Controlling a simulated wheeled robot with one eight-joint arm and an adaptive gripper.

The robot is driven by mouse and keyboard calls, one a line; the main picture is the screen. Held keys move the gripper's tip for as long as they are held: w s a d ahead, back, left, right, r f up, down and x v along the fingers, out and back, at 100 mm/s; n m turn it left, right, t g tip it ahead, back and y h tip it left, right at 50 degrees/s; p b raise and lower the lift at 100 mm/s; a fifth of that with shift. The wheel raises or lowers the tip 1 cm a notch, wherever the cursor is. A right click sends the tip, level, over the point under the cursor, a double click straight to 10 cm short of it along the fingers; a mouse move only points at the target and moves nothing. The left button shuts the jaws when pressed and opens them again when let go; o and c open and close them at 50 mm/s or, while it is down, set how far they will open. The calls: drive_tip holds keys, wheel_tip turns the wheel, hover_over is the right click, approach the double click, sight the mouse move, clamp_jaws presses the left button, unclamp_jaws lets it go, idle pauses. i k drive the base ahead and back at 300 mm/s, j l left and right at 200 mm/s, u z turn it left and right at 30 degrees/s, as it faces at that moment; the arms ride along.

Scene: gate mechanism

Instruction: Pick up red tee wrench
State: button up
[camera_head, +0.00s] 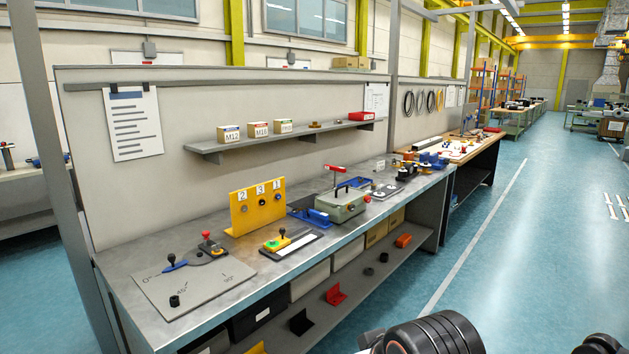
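A red tee-shaped handle (335,168), which looks like the red tee wrench, stands upright over the grey-green box (342,206) on the workbench. Its red crossbar is on top and a thin dark stem runs down towards the box. I cannot tell whether the stem sits in the box or behind it. My gripper is not in view. Only a black ribbed part of my own body shows at the bottom right, well apart from the bench.
The metal workbench (219,298) also carries a yellow numbered panel (244,215), an angle-marked plate with levers (193,290), a yellow-green lever device (277,243) and blue parts (317,217). A shelf (285,134) hangs behind. The blue floor (520,240) at right is clear.

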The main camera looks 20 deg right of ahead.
sight(335, 168)
drive_tip(key=i+l+z, duration=0.45)
drive_tip(key=i+z, duration=0.25)
drive_tip(key=i+l+z, duration=0.15)
drive_tip(key=i+z, duration=0.2)
drive_tip(key=i, duration=1.75)
